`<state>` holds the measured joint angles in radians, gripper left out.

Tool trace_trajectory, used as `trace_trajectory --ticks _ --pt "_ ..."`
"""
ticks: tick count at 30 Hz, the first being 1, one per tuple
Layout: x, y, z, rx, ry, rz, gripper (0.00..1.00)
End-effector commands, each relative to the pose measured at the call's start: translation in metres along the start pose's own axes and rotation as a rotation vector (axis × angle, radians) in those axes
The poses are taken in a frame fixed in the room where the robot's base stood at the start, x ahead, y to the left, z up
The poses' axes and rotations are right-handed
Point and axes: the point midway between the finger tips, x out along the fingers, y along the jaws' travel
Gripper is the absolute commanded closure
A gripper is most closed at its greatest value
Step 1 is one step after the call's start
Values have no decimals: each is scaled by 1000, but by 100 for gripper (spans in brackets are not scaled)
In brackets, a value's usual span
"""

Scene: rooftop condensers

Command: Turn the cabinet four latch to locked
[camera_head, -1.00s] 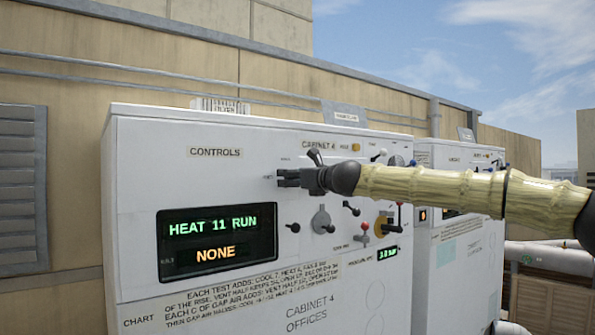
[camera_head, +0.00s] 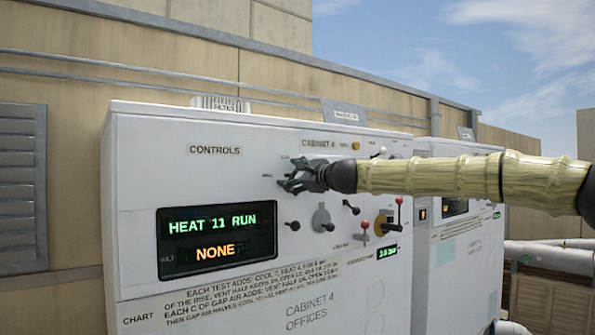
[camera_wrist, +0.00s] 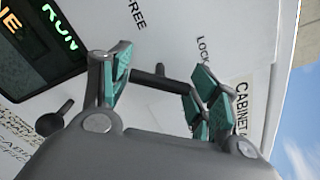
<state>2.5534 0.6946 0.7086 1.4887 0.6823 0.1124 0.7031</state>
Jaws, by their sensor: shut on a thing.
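The white cabinet four (camera_head: 140,150) fills the middle of the head view, with a CABINET 4 label on its upper front. My gripper (camera_head: 296,180) is at the upper middle of its panel, reached in from the right. In the wrist view my gripper (camera_wrist: 158,92) has its teal-padded fingers on both sides of a dark latch lever (camera_wrist: 158,79) and is shut on it. The word FREE (camera_wrist: 137,12) is printed to the upper left of the lever and LOCK (camera_wrist: 203,50), partly cut off, to its upper right.
Below my gripper are a black lever (camera_head: 292,226), a grey disc with a lever (camera_head: 321,218) and a red-knobbed lever (camera_head: 365,228). A display (camera_head: 216,240) reads HEAT 11 RUN and NONE. A second cabinet (camera_head: 470,250) stands close on the right.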

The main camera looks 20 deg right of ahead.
Motion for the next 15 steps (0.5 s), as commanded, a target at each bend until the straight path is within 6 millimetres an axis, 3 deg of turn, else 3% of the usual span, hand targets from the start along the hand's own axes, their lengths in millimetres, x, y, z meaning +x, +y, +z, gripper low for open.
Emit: trace_trajectory --ticks 15 --pt "-1 -4 3 -463 -1 -8 63"
